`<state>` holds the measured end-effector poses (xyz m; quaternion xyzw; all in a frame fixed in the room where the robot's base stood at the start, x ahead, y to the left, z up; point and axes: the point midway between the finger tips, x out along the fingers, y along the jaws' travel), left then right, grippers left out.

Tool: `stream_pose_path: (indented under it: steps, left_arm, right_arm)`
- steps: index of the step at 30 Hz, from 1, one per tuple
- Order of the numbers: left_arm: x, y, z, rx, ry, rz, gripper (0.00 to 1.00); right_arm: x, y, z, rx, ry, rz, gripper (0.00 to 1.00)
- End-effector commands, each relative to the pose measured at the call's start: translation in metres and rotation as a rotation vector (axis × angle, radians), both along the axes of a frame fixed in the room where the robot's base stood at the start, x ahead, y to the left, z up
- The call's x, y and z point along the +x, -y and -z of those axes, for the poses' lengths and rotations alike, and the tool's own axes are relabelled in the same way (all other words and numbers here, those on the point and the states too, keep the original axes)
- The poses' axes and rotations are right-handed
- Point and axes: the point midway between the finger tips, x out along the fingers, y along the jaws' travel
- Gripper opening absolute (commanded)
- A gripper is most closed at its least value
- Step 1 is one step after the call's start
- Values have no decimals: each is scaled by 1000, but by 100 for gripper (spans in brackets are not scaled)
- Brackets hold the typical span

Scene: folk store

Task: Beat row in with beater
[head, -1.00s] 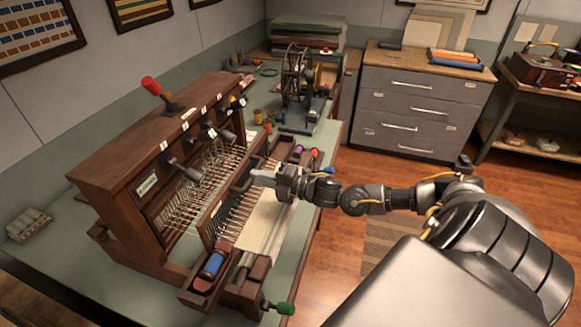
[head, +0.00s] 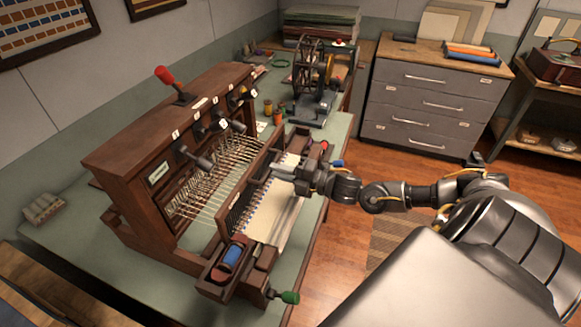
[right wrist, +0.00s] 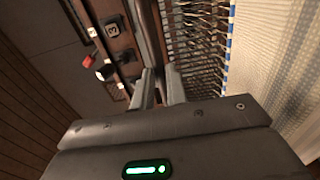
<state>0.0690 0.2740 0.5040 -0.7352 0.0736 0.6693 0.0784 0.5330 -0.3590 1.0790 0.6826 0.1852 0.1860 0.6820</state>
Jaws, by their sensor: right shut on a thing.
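The loom (head: 150,135) is a dark wooden frame on a green table. Its beater (head: 264,156) is a dark wooden bar with a comb of thin teeth, next to the pale woven cloth (head: 277,215). A blue-and-white row (right wrist: 228,45) runs along the cloth's edge beside the teeth in the right wrist view. My right gripper (head: 276,168) is shut on the beater's dark handle (right wrist: 147,35), whose gripped part is mostly hidden by the fingers. My left gripper is not in view.
A shuttle with blue thread (head: 232,257) sits in a tray at the loom's near end. A green-handled crank (head: 289,297) sticks out at the front. Levers (head: 195,158) and a red-knobbed lever (head: 165,76) stand on the loom. A winder (head: 312,85) stands behind.

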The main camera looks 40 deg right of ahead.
Motion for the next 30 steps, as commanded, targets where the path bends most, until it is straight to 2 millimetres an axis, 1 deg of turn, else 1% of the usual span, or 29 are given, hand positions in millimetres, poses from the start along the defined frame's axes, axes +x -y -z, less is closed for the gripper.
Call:
stream_pose_path:
  steps: [3,21,25,30]
  left_arm:
    - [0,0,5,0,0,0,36]
    - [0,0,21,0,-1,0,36]
    - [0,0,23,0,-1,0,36]
    - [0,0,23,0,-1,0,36]
  right_arm:
    - [12,-7,2,-1,-1,1,0]
    - [67,-39,2,-1,-2,1,0]
    - [76,-45,2,0,-2,0,0]
    - [80,-47,2,-3,-4,1,0]
